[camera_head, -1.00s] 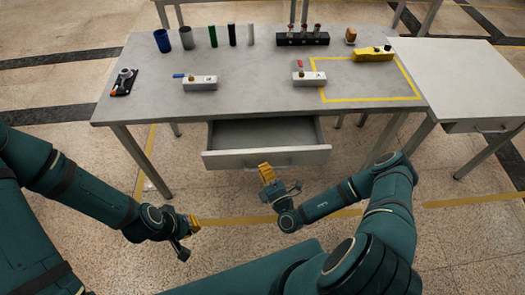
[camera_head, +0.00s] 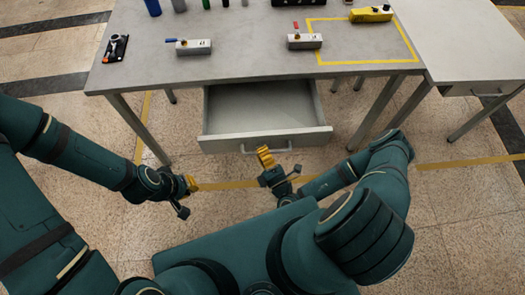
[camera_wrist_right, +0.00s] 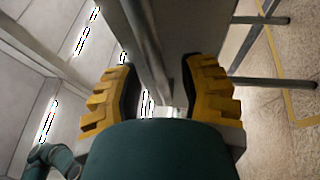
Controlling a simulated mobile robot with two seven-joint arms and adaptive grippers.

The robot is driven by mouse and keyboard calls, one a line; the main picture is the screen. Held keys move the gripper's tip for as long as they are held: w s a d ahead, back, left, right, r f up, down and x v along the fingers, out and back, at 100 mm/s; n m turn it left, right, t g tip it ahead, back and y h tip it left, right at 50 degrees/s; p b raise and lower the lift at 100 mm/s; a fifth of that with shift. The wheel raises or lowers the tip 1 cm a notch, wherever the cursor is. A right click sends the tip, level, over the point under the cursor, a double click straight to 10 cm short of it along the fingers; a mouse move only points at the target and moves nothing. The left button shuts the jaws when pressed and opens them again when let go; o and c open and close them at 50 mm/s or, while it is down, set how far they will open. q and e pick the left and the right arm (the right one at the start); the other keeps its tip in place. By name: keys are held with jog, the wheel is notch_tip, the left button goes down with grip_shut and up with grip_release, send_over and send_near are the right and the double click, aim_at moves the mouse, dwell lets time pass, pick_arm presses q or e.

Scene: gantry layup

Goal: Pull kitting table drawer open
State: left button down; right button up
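The drawer (camera_head: 265,142) under the kitting table (camera_head: 130,75) stands well out, its empty inside showing in the head view. Its handle (camera_head: 250,151) is a thin bar on the front panel. My right gripper (camera_head: 265,157) is right at the handle, in front of the panel. In the right wrist view its yellow fingers (camera_wrist_right: 160,90) are spread apart, and a grey edge runs past the gap between them; I cannot tell whether they touch the handle. My left gripper (camera_head: 191,184) hangs in free space left of the drawer, holding nothing visible; its finger gap is too small to read.
On the tabletop are two grey blocks (camera_head: 194,47) (camera_head: 304,41), a yellow block (camera_head: 371,14) at a yellow taped outline, and a dark tool (camera_head: 115,48). A second table (camera_head: 475,50) adjoins at right. Table legs flank the drawer; the floor before it is clear.

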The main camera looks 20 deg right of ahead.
jog(key=v, duration=1.2)
dwell(0.6)
